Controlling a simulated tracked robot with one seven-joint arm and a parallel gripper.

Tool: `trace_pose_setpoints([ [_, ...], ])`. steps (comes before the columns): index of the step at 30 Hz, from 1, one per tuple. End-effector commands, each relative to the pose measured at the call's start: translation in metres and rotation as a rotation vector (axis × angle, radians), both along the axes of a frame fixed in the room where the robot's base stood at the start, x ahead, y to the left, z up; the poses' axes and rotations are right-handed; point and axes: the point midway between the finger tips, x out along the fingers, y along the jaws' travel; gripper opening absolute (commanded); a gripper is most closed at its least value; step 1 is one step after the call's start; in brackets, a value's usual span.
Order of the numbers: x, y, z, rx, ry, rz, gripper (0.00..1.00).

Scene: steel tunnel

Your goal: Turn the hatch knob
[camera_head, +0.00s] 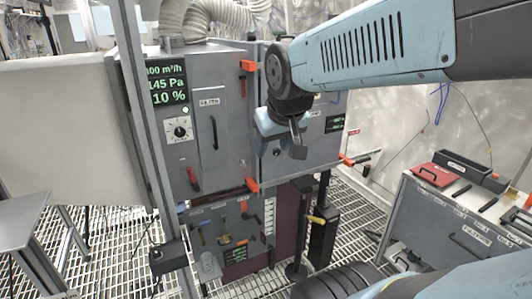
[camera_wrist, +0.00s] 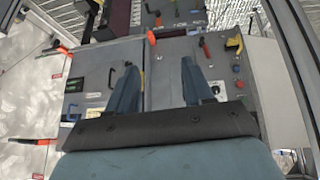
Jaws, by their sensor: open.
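A dark round knob on a white dial plate (camera_head: 179,129) sits on the grey cabinet's left front panel, below a green-lit display (camera_head: 168,84) whose last line reads 10 %. In the wrist view the dial (camera_wrist: 216,89) shows partly, just right of the right finger. My gripper (camera_head: 284,137) is open and empty, in front of the cabinet and well right of the dial in the head view. In the wrist view, its two blue fingers (camera_wrist: 159,62) stand apart over the cabinet front. I cannot tell its distance from the panel.
A dark bar handle (camera_head: 213,133) is on the middle door; a red lever (camera_head: 193,179) is below the dial. Orange latches (camera_head: 248,65) stick out at the door edge. A grey post (camera_head: 146,120) stands left of the dial. A tool bench (camera_head: 450,225) is at right.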

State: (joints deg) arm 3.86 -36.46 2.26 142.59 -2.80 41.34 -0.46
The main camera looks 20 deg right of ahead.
Motion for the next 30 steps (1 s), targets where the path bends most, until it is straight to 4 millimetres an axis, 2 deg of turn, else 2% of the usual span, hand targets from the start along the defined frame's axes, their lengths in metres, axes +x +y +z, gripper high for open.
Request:
trace_pose_setpoints([
  [1, 0.017, -0.008, -0.005, -0.022, -0.013, -0.004, 0.51],
  [6, 0.074, -0.034, -0.018, -0.104, -0.088, 0.009, 0.51],
  [15, 0.161, -0.081, -0.052, -0.213, -0.216, 0.071, 0.51],
  [21, 0.208, -0.111, -0.084, -0.255, -0.306, 0.126, 0.51],
  [30, 0.257, -0.151, -0.139, -0.276, -0.456, 0.207, 0.51],
])
